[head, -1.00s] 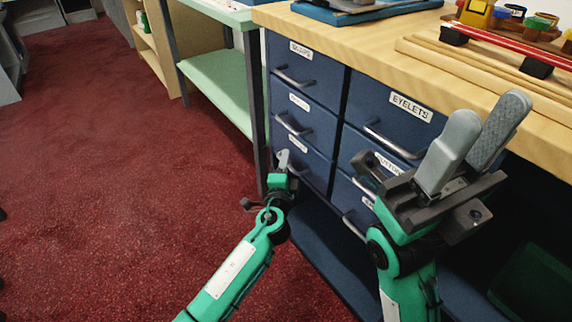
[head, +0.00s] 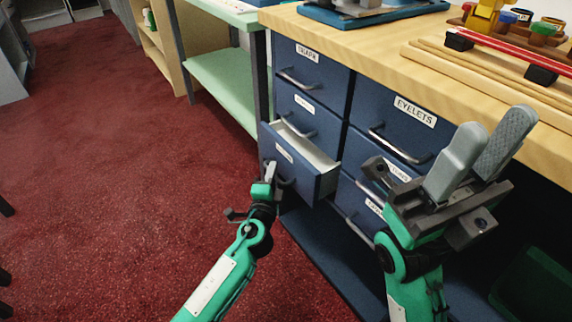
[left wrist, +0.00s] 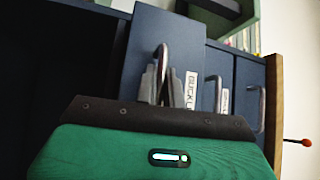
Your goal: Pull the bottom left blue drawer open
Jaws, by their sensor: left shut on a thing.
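The bottom left blue drawer (head: 294,168) stands partly open, pulled out from the cabinet, and its pale inside shows in the head view. Its front with a metal handle and a label also shows in the left wrist view (left wrist: 140,65). My left gripper (head: 271,172) is at this drawer's front, shut on the handle (left wrist: 161,62); in the left wrist view its fingers overlap the handle's lower part. My right gripper (head: 480,150) is in front of the right drawer column, with its two grey fingers apart and nothing seen between them.
The drawers above, with labels (head: 307,52), and the right column with the EYELETS drawer (head: 400,115) are closed. A wooden counter top (head: 370,45) overhangs them. A green shelf unit (head: 225,80) stands to the left. Red carpet (head: 110,180) is clear in front.

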